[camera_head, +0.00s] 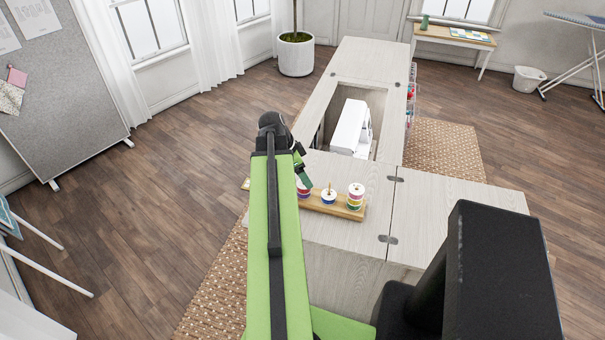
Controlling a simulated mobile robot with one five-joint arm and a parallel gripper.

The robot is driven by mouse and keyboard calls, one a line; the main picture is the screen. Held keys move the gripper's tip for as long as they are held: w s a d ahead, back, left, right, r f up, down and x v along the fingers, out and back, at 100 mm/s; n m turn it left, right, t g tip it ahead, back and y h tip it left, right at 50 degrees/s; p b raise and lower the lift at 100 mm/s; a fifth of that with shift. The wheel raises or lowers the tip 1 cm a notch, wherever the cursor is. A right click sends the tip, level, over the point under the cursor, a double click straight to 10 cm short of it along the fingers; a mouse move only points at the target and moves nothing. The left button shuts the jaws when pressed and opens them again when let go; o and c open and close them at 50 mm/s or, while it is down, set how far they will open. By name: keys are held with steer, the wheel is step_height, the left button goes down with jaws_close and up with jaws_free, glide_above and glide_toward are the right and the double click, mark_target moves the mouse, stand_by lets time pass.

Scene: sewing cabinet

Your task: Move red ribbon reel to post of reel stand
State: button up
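The wooden reel stand (346,213) lies on the pale cabinet top, just right of my arm. Its right post carries a stack of ribbon reels (355,197) with white rims and coloured bands, reddish and green among them. Its middle post (329,187) stands up bare above a low blue and white reel (328,196). A left stack (304,192) shows reddish and dark bands, partly hidden by my arm. Which reel is the red one is too small to tell. My gripper (303,171) is above the left stack; its fingers are small and mostly hidden, and nothing clearly shows in it.
A white sewing machine (351,128) sits in the cabinet's opening behind the stand. The cabinet top (430,215) to the right of the stand is clear. A small pale item (245,184) shows left of my arm. Woven rug (215,290) lies under the cabinet.

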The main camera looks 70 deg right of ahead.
steer(key=shift+r, duration=0.1)
steer(key=p+v, duration=1.6)
steer(key=v, duration=0.1)
steer(key=shift+w, duration=0.1)
